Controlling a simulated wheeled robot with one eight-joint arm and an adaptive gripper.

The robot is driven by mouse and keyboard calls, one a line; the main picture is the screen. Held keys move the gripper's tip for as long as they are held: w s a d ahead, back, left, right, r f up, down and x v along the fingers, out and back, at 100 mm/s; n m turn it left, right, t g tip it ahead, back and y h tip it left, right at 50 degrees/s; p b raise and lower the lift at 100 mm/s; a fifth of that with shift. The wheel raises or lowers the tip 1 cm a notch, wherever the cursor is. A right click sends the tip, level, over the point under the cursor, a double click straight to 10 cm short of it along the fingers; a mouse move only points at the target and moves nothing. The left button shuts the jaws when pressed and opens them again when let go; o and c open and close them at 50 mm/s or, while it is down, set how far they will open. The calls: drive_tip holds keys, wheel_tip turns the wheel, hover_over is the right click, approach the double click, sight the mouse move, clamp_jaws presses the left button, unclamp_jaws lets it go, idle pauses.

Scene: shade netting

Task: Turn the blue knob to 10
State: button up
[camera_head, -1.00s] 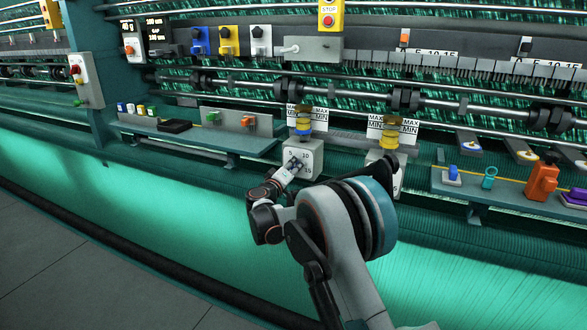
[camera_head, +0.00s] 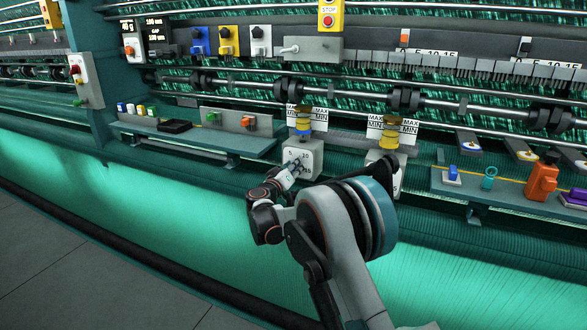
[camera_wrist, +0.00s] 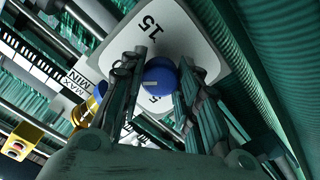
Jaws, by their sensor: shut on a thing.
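The blue knob (camera_wrist: 161,72) shows in the wrist view on the face of a light grey dial box (camera_wrist: 195,35). My gripper (camera_wrist: 157,62) is shut on the knob, one finger on each side. A short pale mark shows on the knob. The dial's 15 and 5 are readable in the wrist view; the 10 is not visible there, so I cannot tell the exact setting. In the head view my gripper (camera_head: 295,168) is at the front of the dial box (camera_head: 314,158); the knob is hidden there.
A yellow-and-blue part with MAX/MIN plates (camera_head: 304,124) stands just above the box. A second grey box (camera_head: 396,178) is to the right, partly behind my arm. Shelves with small controls (camera_head: 200,138) lie left and right. Green netting fills the space below.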

drive_tip(key=shift+f, duration=0.15)
drive_tip(key=o, duration=1.1)
drive_tip(key=v, duration=1.2)
